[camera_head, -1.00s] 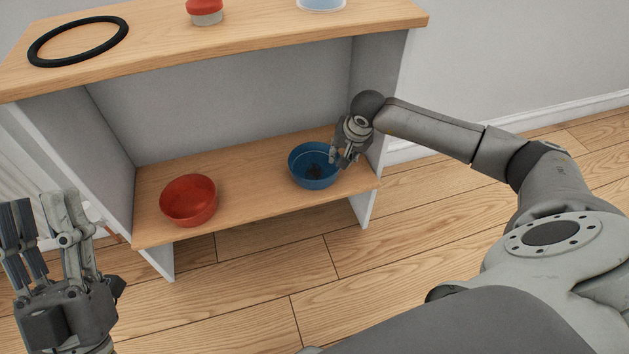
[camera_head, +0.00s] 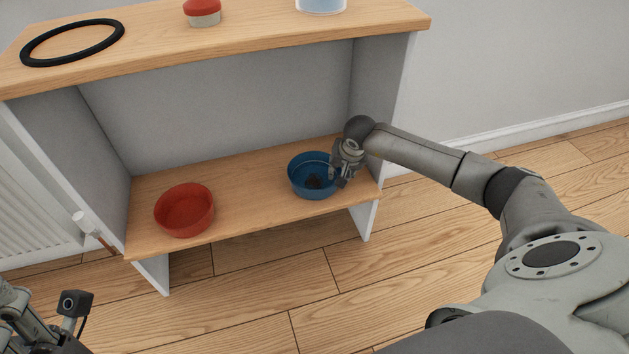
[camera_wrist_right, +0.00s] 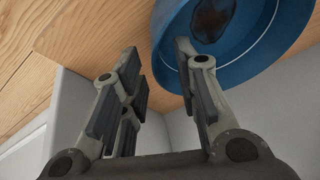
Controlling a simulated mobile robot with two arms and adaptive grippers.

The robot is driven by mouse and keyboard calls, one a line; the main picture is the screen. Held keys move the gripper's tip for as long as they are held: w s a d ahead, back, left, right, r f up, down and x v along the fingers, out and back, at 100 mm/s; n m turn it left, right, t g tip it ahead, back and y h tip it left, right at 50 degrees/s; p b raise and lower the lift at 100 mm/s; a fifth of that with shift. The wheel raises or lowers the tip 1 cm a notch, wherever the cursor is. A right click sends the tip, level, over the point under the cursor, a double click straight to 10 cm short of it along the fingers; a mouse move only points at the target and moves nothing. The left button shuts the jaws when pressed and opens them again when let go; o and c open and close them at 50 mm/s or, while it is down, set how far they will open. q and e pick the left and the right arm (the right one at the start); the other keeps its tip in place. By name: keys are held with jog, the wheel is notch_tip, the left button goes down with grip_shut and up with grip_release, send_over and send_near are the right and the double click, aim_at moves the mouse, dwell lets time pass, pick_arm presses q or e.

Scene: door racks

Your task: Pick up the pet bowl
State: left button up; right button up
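A blue bowl (camera_head: 313,188) with a dark patch inside stands upright at the right end of the lower shelf. A red bowl (camera_head: 184,210) stands at the left of the same shelf. My right gripper (camera_head: 338,180) is at the right rim of the blue bowl. In the right wrist view its fingers (camera_wrist_right: 165,85) are spread apart. One finger overlaps the blue bowl (camera_wrist_right: 240,62) there, the other is clear of it; I cannot tell whether they touch it. My left gripper (camera_head: 40,318) is partly visible at the bottom left corner, its fingers mostly cut off.
The lower shelf (camera_head: 245,188) has bare wood between the bowls. The upper shelf (camera_head: 260,32) overhangs it and holds a black ring (camera_head: 73,43), a red-lidded jar (camera_head: 202,12) and a clear container (camera_head: 321,5). A side panel (camera_head: 388,105) stands close to my right gripper.

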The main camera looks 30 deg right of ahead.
aim_at(339, 172)
jog(key=b+x, duration=0.1)
jog(key=x, duration=0.2)
jog(key=shift+a+f, duration=0.1)
jog(key=shift+f, duration=0.2)
jog(key=shift+c, duration=0.3)
grip_shut()
jog(key=shift+r, duration=0.15)
